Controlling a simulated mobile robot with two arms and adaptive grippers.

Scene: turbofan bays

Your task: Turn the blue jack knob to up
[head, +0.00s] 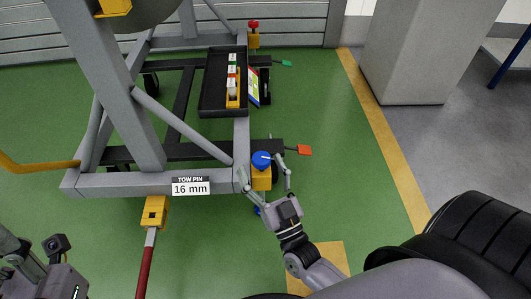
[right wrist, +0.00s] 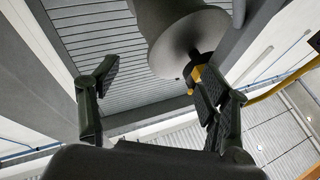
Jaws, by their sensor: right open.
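The blue jack knob (head: 261,159) sits on top of a yellow jack housing at the front right corner of the grey stand. A small white mark on it points to the right. My right gripper (head: 262,170) is open, with one finger to the left of the knob and housing and the other to the right. I cannot tell whether the fingers touch them. In the right wrist view the gripper (right wrist: 155,85) is spread and the knob does not show. My left gripper (head: 45,275) is partly in view at the lower left, its jaws unclear.
The grey stand (head: 120,184) carries a "TOW PIN 16 mm" label (head: 191,188). A black tray (head: 223,85) with small items lies on it. A red knob (head: 253,24) tops the far jack. A tow bar (head: 145,265) extends forward. Green floor right of the stand is mostly clear.

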